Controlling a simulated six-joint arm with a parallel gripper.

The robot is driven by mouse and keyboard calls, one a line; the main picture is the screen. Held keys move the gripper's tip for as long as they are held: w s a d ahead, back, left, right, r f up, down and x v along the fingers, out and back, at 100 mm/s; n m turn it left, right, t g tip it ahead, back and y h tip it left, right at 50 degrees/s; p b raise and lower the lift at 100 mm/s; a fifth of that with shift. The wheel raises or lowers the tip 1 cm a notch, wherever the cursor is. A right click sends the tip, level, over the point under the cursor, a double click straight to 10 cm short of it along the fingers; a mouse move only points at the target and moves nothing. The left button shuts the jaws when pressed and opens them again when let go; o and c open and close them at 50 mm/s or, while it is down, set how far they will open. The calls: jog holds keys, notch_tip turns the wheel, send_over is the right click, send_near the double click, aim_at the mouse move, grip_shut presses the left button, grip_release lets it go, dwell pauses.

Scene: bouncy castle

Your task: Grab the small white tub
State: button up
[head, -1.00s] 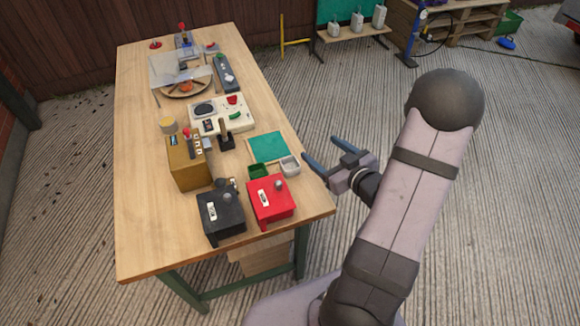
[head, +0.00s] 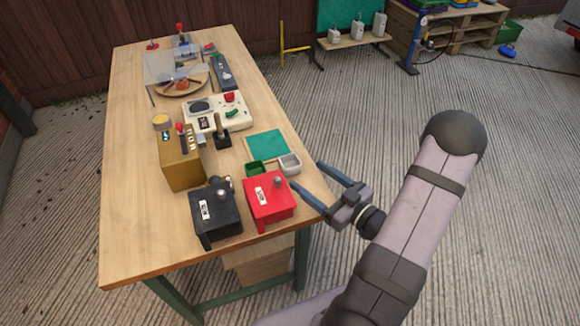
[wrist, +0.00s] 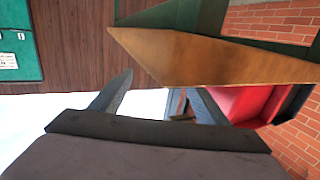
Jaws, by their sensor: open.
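The small white tub (head: 290,163) stands on the wooden table (head: 135,170) near its right edge. It is beside a small dark green tub (head: 256,169) and in front of a teal board (head: 267,145). My gripper (head: 306,174) is open and empty at the table's right edge, its two fingers pointing toward the white tub. In the head view the tub appears just beyond the fingertips; it is not between them. The wrist view shows my spread fingers (wrist: 155,90) and a tilted wooden edge; I cannot make out the white tub there.
A red box (head: 268,200) with a knob stands close to the white tub, with a black box (head: 215,212) to its left. A black lever (head: 222,135) and a tan box (head: 180,160) are farther left.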

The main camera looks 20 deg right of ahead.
aim_at(297, 167)
jog(key=shift+p+x, duration=0.35)
jog(key=shift+x, duration=2.8)
jog(key=shift+d, duration=0.1)
jog(key=c, duration=1.3)
